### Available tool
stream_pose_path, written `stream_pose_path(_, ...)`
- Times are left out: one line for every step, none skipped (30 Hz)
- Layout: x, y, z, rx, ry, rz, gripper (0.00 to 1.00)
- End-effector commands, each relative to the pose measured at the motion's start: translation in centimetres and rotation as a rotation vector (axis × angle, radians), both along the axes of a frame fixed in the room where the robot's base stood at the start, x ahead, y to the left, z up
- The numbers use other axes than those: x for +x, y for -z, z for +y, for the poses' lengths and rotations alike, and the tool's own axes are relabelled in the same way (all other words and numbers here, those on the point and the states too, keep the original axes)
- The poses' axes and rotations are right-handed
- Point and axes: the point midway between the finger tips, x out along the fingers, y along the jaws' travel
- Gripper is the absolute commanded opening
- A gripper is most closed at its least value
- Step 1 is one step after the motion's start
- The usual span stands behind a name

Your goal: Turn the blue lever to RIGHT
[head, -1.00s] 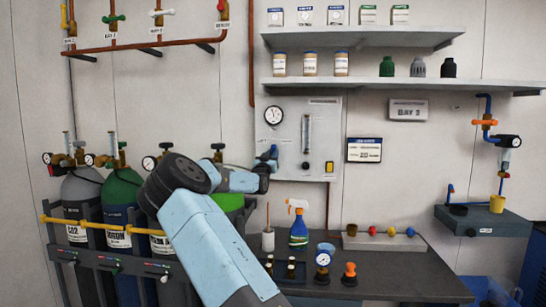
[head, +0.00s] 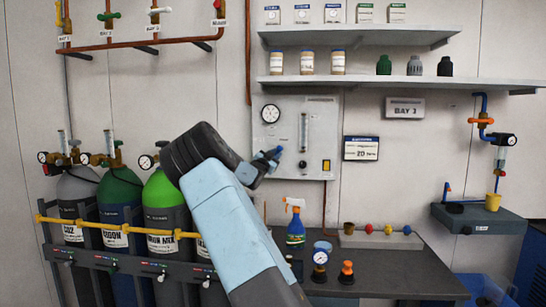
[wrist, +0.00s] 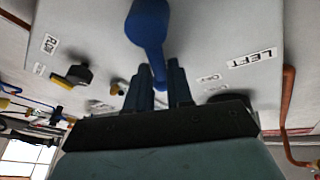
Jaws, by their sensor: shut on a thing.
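The blue lever (wrist: 150,25) fills the top middle of the wrist view, with its round hub up and its narrow handle pointing down between my fingers. My gripper (wrist: 158,76) is shut on the end of that handle. In the head view the blue lever (head: 276,153) shows only in part at the grey panel (head: 315,112), with my gripper (head: 264,162) against it and covering the rest. A LEFT label (wrist: 252,59) is on the panel at the right of the wrist view. I see no RIGHT label I can read.
The panel also bears a round gauge (head: 270,113), a flow tube (head: 304,132) and a yellow switch (head: 326,166). Gas cylinders (head: 122,190) stand at left. Below, the dark bench (head: 400,268) carries a spray bottle (head: 295,225) and small fittings. Shelves (head: 400,84) are above.

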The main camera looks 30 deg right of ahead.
Motion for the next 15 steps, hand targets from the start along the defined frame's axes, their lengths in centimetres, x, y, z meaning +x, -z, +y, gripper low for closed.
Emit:
stream_pose_path(-0.38,-0.40,-0.54,0.029,0.006,-0.028,0.00)
stream_pose_path(-0.47,-0.33,-0.68,0.046,0.006,-0.041,0.00)
stream_pose_path(-0.52,-0.22,-0.77,0.069,0.006,-0.055,0.00)
stream_pose_path(-0.58,-0.19,-0.84,0.084,0.006,-0.066,0.00)
stream_pose_path(-0.64,-0.17,-0.92,0.099,0.007,-0.076,0.00)
stream_pose_path(-0.70,-0.08,-1.02,0.119,0.008,-0.089,0.00)
stream_pose_path(-0.76,-0.02,-1.12,0.131,0.009,-0.098,0.00)
stream_pose_path(-0.81,0.02,-1.20,0.143,0.008,-0.106,0.00)
stream_pose_path(-0.83,0.10,-1.23,0.158,0.008,-0.117,0.00)
stream_pose_path(-0.86,0.14,-1.26,0.168,0.008,-0.123,0.00)
stream_pose_path(-0.90,0.17,-1.32,0.177,0.008,-0.129,0.00)
stream_pose_path(-0.95,0.18,-1.39,0.187,0.009,-0.138,0.00)
stream_pose_path(-0.97,0.20,-1.43,0.194,0.009,-0.142,0.00)
stream_pose_path(-1.00,0.23,-1.46,0.200,0.009,-0.146,0.00)
stream_pose_path(-1.02,0.27,-1.51,0.207,0.009,-0.150,0.00)
